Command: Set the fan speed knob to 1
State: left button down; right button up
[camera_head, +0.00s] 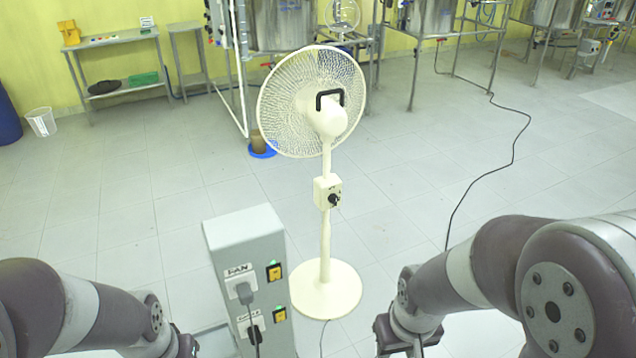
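A cream pedestal fan (325,245) stands upright on the floor in the middle of the head view, with its round base (340,290) at the bottom. The black fan speed knob (334,199) is on the cream control box (321,191) partway up the pole. Its markings are too small to read. My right gripper (402,346) is at the bottom edge, right of the fan base and apart from the knob. My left gripper (187,347) is at the bottom edge, left of the grey power box. Both grippers are cut off by the frame, and their fingers cannot be made out.
A grey power box (246,233) with a FAN label, plugs and yellow-framed switches stands left of the fan base. A cable (487,171) lies on the floor at right. Steel stands, a table (130,90) and a white bin (41,122) are behind. Floor around the fan is mostly clear.

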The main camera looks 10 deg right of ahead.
aim_at(333, 197)
jog(key=i+l+z, duration=0.35)
jog(key=i+z, duration=0.35)
jog(key=i, duration=0.25)
jog(key=i+z, duration=0.35)
jog(key=i, duration=0.15)
jog(key=l, duration=0.05)
